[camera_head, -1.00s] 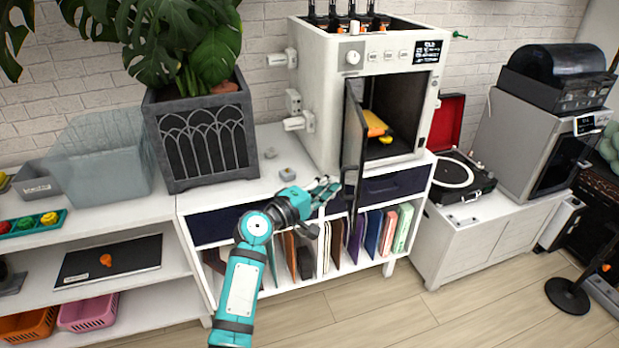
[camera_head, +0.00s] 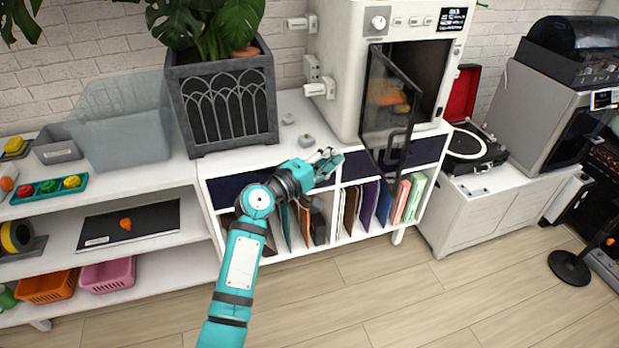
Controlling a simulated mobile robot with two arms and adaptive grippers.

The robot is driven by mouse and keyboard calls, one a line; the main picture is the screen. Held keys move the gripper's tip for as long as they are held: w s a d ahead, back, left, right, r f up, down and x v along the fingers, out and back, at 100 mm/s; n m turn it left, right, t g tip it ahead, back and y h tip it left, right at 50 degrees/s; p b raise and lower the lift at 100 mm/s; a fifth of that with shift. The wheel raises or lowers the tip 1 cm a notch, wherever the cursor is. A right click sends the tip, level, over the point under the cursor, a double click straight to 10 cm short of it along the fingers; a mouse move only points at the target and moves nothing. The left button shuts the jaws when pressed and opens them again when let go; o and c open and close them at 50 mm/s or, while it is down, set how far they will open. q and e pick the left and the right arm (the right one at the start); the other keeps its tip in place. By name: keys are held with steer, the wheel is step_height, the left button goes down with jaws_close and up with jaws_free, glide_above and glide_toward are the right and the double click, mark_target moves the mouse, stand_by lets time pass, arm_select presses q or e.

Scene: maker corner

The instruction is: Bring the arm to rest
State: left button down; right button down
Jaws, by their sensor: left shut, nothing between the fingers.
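My left arm comes up from the bottom of the head view, teal with dark joints. Its gripper (camera_head: 328,164) is shut and empty, in front of the white cabinet's top edge, left of the machine's door. The white machine (camera_head: 347,68) stands on the cabinet, and its dark glass door (camera_head: 388,115) stands partly open. An orange-yellow object (camera_head: 389,93) shows dimly inside, behind the door glass. My right gripper is not in view.
Two small grey blocks (camera_head: 306,141) lie on the white cabinet (camera_head: 238,163). A large planter (camera_head: 222,103) stands left of them. Folders (camera_head: 384,203) fill the lower shelf. A record player (camera_head: 469,150) is at the right. The floor (camera_head: 470,296) in front is clear.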

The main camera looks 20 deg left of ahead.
arm_select(q)
steer(key=s, duration=0.7)
steer(key=shift+s+a+b, duration=0.15)
steer(key=shift+a+b, duration=0.05)
steer(key=shift+b, duration=0.15)
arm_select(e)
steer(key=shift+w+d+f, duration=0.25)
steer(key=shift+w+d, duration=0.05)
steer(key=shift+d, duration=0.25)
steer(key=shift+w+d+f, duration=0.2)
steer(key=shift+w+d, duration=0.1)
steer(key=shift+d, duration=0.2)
